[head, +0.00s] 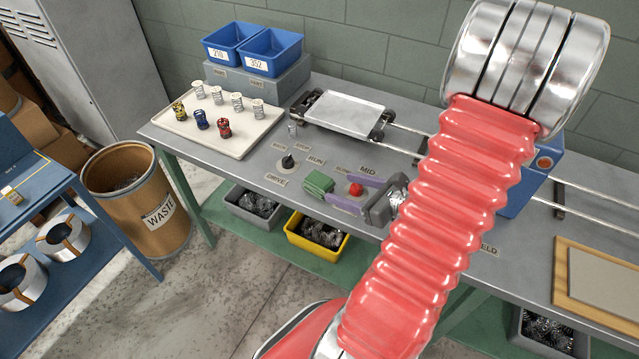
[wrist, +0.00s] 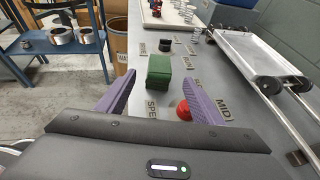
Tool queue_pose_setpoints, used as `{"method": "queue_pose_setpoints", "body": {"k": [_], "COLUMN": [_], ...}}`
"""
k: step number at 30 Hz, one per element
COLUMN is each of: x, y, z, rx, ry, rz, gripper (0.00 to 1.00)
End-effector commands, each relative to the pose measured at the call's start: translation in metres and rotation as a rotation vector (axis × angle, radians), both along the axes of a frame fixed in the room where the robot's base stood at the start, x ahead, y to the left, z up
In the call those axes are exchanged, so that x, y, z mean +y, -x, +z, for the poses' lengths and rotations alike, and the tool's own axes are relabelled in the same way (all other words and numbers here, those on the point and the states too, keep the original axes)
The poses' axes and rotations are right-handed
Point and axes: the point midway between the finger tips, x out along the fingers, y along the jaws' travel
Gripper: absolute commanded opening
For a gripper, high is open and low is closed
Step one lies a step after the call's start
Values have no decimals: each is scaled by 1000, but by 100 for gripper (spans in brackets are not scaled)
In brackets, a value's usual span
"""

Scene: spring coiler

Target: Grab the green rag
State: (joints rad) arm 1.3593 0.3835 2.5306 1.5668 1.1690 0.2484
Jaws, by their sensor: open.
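The green rag (head: 318,183) is a small folded block lying on the grey bench near its front edge. In the wrist view the rag (wrist: 159,72) sits upright in the middle, just beyond the fingertips. My gripper (head: 340,188) has two purple fingers spread apart and points at the rag from the right in the head view. In the wrist view my gripper (wrist: 160,80) is open and empty, with one fingertip to each side of the rag's line. I cannot tell whether either finger touches the rag.
A red button (head: 355,189) stands between my fingers, close behind the rag. A black knob (head: 288,162) is on the far side of it. A cream tray (head: 238,150) of springs and a metal carriage (head: 343,112) stand further back. A waste drum (head: 118,196) is at left.

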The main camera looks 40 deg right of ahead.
Motion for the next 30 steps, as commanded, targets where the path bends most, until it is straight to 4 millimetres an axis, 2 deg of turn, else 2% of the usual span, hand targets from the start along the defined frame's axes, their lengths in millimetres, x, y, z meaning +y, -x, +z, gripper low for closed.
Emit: {"method": "queue_pose_setpoints", "body": {"k": [8,30], "x": [1,10], "y": [-8,-76], "z": [-3,-32], "rx": [0,2], "ry": [2,1], "rz": [4,5], "gripper": [61,61]}}
